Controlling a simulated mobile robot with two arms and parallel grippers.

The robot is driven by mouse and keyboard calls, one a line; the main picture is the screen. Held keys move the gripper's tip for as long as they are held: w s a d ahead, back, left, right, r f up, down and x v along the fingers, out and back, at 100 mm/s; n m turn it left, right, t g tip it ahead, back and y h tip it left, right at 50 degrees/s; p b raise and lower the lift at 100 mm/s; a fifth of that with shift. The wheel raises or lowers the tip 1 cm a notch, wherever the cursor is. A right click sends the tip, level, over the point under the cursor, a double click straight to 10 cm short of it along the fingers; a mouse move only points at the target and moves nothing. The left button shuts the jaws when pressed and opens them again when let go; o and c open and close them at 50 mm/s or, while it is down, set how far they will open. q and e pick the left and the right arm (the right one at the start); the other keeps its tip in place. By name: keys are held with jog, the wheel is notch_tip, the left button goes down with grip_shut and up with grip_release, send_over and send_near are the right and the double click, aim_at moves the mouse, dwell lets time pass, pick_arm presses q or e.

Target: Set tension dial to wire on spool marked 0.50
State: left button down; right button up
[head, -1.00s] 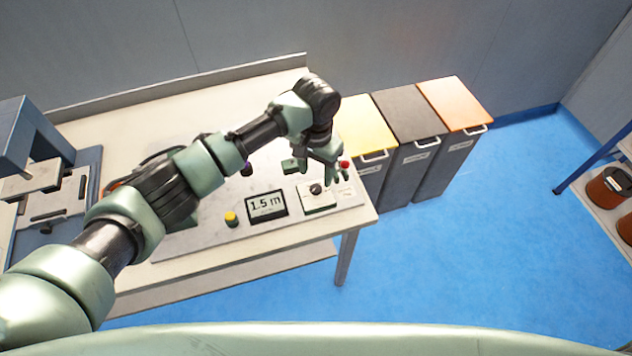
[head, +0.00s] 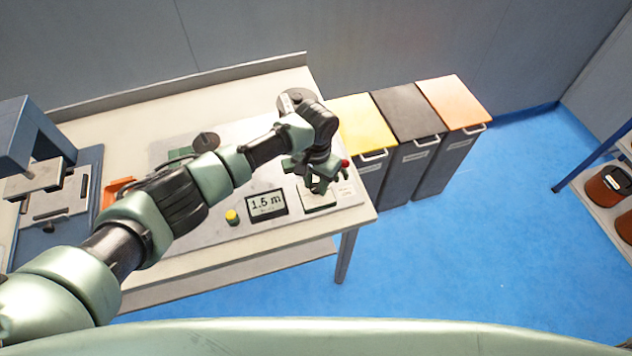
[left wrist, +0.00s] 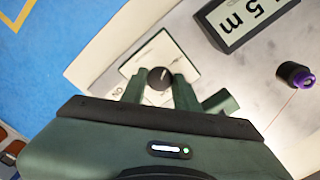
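The tension dial is a dark round knob (left wrist: 160,78) with a light pointer line on a pale plate (left wrist: 145,62). In the head view the plate (head: 318,206) shows at the table's right front, and my gripper covers the knob. My left gripper (head: 318,188) is over the dial, pointing down. In the left wrist view its two fingers (left wrist: 160,80) are apart, with the knob between their tips; contact cannot be told. A grey round part (head: 293,101), possibly a spool, is partly hidden behind my left wrist. No 0.50 mark is readable. My right gripper is out of view.
A display (head: 267,204) reading 1.5 m and a yellow button (head: 232,217) are left of the dial. A red button (head: 345,163) is close behind the gripper. Yellow, black and orange-lidded bins stand right of the table (head: 200,268). Brown containers (head: 606,187) sit on the right shelf.

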pick_arm(q)
jog(key=shift+m, duration=0.4)
jog(key=m, duration=0.6)
jog(key=shift+m, duration=0.4)
jog(key=m, duration=0.3)
jog(key=shift+d+m, duration=0.1)
jog(key=shift+m, duration=0.2)
jog(key=m, duration=0.3)
jog(key=shift+m+b, duration=0.3)
jog(key=shift+b, duration=0.05)
jog(key=m, duration=0.3)
jog(key=shift+w+m+b, duration=0.1)
jog(key=shift+m+b, duration=0.2)
jog(key=m, duration=0.3)
jog(key=shift+m+b, duration=0.3)
jog(key=shift+b, duration=0.1)
jog(key=m+b, duration=0.1)
jog(key=m, duration=0.5)
jog(key=shift+r+m+b, duration=0.1)
jog(key=shift+m+b, duration=0.2)
jog(key=shift+b, duration=0.05)
